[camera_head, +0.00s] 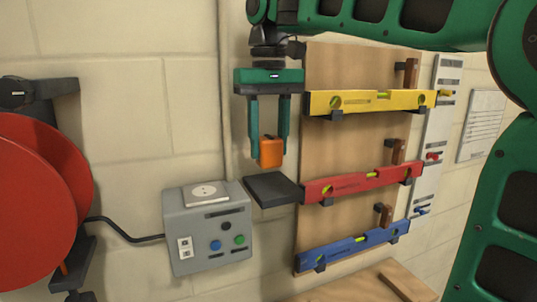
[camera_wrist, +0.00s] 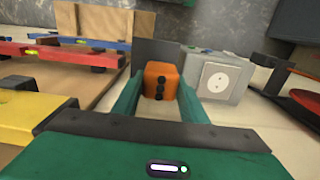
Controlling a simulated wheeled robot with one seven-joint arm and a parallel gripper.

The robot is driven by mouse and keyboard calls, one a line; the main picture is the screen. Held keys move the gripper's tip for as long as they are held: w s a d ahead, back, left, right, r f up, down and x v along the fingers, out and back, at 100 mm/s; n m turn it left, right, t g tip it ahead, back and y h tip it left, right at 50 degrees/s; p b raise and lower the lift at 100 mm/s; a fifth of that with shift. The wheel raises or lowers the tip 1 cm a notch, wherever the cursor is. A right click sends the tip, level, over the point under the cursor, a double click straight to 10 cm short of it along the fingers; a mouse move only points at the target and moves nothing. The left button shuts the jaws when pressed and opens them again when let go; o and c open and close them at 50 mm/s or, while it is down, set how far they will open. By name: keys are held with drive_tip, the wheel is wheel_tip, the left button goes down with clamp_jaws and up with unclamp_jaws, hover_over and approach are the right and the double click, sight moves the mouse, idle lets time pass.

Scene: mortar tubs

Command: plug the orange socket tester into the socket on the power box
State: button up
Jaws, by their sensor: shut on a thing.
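The orange socket tester (camera_head: 271,152) is held between the fingers of my gripper (camera_head: 269,150), which points downward. In the wrist view the tester (camera_wrist: 161,80) sits between the green fingers of my gripper (camera_wrist: 160,85), with dark round marks on the face toward the camera. The grey power box (camera_head: 208,255) is on the wall below and to the left of the tester. Its white socket (camera_head: 205,193) is on the upper face and is empty; it also shows in the wrist view (camera_wrist: 219,79). The tester is clear of the socket, above and to its right.
A dark shelf (camera_head: 272,188) sits beneath the tester, right of the box. A board with yellow (camera_head: 368,101), red (camera_head: 362,183) and blue (camera_head: 352,247) levels hangs to the right. A red reel (camera_head: 40,200) with a black cable stands at the left. Space above the box is free.

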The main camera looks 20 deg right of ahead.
drive_tip(key=s+a+r, duration=0.6)
drive_tip(key=a, duration=0.2)
drive_tip(key=shift+f, duration=0.1)
